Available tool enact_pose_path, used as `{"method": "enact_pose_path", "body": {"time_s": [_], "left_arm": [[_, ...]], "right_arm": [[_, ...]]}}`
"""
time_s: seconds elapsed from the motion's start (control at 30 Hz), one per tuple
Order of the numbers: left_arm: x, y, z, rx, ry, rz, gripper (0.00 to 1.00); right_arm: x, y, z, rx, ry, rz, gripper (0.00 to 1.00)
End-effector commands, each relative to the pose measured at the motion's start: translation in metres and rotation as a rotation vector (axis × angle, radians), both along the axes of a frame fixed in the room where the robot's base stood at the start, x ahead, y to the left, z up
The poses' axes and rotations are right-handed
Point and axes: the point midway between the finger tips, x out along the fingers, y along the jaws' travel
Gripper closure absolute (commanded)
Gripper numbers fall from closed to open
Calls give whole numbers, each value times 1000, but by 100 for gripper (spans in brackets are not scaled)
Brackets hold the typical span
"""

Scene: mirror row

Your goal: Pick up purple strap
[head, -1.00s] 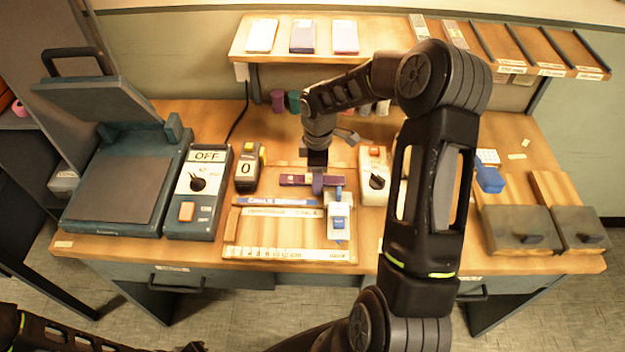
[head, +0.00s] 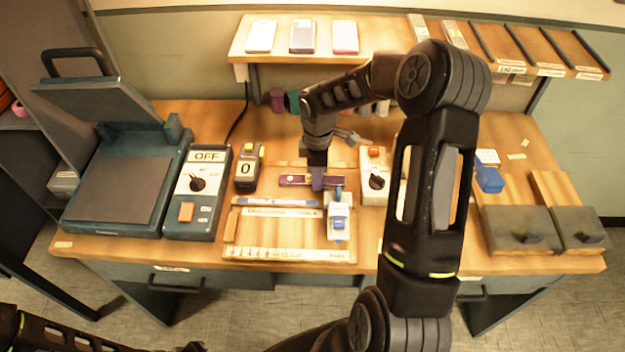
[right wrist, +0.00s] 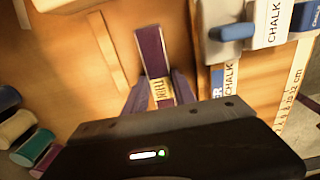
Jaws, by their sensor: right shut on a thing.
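The purple strap (head: 294,180) lies flat along the back of the wooden board in the head view, above the blue-edged chalk ruler strip. In the right wrist view the strap (right wrist: 152,52) runs up from between the fingers, with a yellowish printed label near them. My right gripper (head: 318,184) points down and is shut on the strap near its right part; its fingers (right wrist: 161,95) show on both sides of it. I cannot tell whether the strap is clear of the board. Of my left arm only dark links show at the lower left; its gripper is not clearly in view.
A blue-and-white clamp-like device (head: 339,222) stands on the board (head: 290,232) just in front of the right gripper. A white switch box (head: 374,180) is close on the right, a counter (head: 247,170) on the left. Colored rolls (head: 293,100) stand behind, under the shelf (head: 385,40).

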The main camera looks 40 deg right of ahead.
Motion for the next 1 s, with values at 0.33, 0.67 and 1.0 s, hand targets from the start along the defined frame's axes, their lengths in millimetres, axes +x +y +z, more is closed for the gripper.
{"method": "enact_pose_path", "body": {"time_s": [0.33,0.67,1.0], "left_arm": [[0,0,-3,-1,-1,0,100],[1,-1,-12,-3,-4,-2,100],[2,-1,-14,-4,-6,-2,100]], "right_arm": [[1,-1,14,-2,-3,-1,100],[1,0,74,-2,-5,0,100],[0,0,101,0,0,0,100]]}}
